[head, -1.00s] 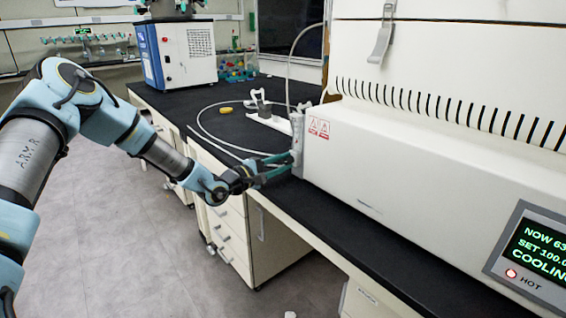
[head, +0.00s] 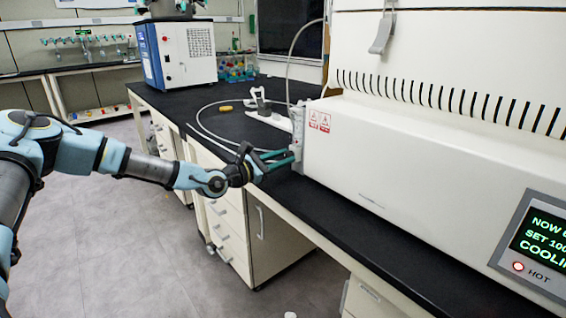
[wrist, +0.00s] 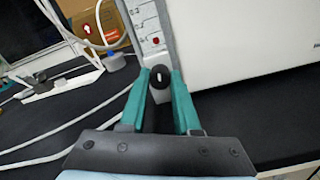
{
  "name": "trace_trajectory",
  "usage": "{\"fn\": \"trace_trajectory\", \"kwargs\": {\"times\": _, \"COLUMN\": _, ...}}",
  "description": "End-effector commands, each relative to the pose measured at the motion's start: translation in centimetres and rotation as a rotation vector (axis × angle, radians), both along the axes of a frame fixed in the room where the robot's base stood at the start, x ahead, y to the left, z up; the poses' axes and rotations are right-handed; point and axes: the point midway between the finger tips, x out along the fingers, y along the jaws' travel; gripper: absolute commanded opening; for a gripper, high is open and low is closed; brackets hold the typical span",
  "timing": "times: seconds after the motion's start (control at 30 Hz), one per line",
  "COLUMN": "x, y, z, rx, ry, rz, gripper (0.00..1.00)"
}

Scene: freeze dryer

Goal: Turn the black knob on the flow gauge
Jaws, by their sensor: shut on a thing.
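The flow gauge (wrist: 148,22) is a narrow upright grey-white piece with a scale and a red mark, fixed at the left end of the white machine. It also shows in the head view (head: 298,125). The black knob (wrist: 160,76) is at its lower part and has a white line that looks about upright. My gripper (wrist: 160,80) has teal fingers, one on each side of the knob, shut on it. In the head view my gripper (head: 288,158) reaches the gauge from the left, and the knob is hidden there.
The white machine (head: 430,170) with a display stands right of the gauge. The black bench top (head: 350,200) runs below. White tubing (head: 205,125) loops on the bench. A white stand (head: 268,112) and a yellow item (head: 225,108) lie behind. The floor at left is clear.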

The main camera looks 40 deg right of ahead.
Motion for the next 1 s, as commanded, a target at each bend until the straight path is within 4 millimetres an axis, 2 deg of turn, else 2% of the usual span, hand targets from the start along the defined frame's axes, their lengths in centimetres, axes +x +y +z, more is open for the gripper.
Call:
{"fn": "trace_trajectory", "kwargs": {"times": 0.4, "x": 0.13, "y": 0.08, "z": -0.22, "rx": 0.012, "ry": 0.178, "rz": 0.002, "gripper": 0.00}}
{"fn": "trace_trajectory", "kwargs": {"times": 0.93, "x": 0.07, "y": 0.07, "z": -0.14, "rx": 0.014, "ry": 0.201, "rz": 0.001, "gripper": 0.00}}
{"fn": "trace_trajectory", "kwargs": {"times": 0.97, "x": 0.07, "y": 0.07, "z": -0.14, "rx": 0.014, "ry": 0.201, "rz": 0.001, "gripper": 0.33}}
{"fn": "trace_trajectory", "kwargs": {"times": 1.0, "x": 0.06, "y": 0.07, "z": -0.14, "rx": 0.014, "ry": 0.201, "rz": 0.001, "gripper": 0.37}}
